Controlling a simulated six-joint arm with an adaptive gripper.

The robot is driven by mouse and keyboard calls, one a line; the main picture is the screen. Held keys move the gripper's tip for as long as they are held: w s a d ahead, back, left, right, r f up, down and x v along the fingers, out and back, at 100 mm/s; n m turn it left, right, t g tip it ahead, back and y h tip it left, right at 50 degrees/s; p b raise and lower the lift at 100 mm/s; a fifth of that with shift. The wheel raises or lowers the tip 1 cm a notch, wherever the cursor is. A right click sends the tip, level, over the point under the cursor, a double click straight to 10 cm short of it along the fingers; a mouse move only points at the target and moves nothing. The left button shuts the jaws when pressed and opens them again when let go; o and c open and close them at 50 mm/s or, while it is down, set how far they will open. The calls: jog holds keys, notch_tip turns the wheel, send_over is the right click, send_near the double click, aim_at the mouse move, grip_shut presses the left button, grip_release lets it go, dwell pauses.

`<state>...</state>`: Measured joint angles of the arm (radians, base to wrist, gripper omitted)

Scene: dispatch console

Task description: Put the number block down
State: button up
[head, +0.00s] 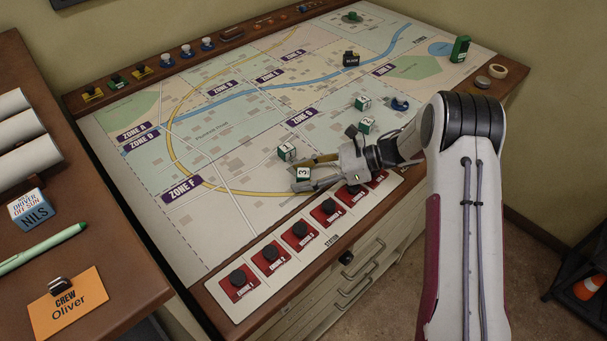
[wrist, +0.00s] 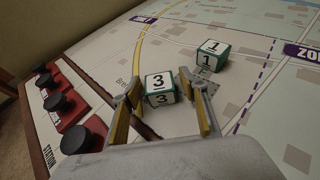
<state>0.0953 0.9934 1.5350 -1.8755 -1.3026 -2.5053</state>
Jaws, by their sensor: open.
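A block marked 2 (head: 367,125) stands farther right.
A station strip with red bases and black knobs (head: 300,231) runs along the front edge. Another green-edged block (head: 363,102), a blue ring piece (head: 400,104) and a black piece (head: 351,59) stand farther back. The board's left side is clear.

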jog(key=shift+r, duration=0.2)
jog(key=v, duration=1.2)
jog(key=shift+f, duration=0.1)
dwell(0.5)
